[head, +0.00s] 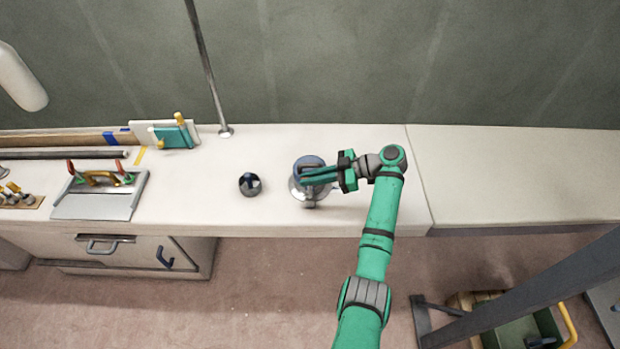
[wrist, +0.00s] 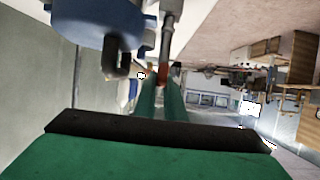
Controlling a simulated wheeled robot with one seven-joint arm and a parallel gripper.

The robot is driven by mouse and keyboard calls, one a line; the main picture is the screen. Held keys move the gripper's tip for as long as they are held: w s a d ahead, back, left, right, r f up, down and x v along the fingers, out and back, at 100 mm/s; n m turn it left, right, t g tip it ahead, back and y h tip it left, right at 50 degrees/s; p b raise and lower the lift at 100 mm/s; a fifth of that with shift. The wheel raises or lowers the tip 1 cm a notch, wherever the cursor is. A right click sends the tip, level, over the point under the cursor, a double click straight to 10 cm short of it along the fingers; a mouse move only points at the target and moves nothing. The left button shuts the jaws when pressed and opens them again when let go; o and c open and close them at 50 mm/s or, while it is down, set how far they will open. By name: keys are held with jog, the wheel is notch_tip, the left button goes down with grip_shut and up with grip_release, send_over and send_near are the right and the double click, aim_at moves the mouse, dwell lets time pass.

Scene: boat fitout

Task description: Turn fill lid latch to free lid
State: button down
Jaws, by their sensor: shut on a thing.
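The fill fitting (head: 297,190) is a round grey metal piece on the white counter, with a blue lid (head: 308,161) on top. My green gripper (head: 306,175) reaches in from the right, its fingers level and across the fitting. In the wrist view the blue lid (wrist: 100,28) is at upper left with a dark loop on it. A grey latch rod (wrist: 169,40) with a reddish end comes down beside the lid to my fingers (wrist: 160,98). My fingers are closed on the latch; the exact contact is partly hidden.
A small dark round cup-like part (head: 250,184) stands left of the fitting. A thin pole (head: 208,70) rises from the counter behind. A metal plate with a yellow handle (head: 97,200) lies far left. The counter right of my arm (head: 510,180) is clear.

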jog(key=shift+s+f+g, duration=0.1)
jog(key=shift+f+g, duration=0.1)
jog(key=shift+g, duration=0.1)
jog(key=c, duration=1.8)
grip_release()
jog(key=shift+c, duration=0.2)
jog(key=shift+r, duration=0.1)
jog(key=v, duration=1)
jog(key=shift+d+r, duration=0.2)
jog(key=shift+d, duration=0.1)
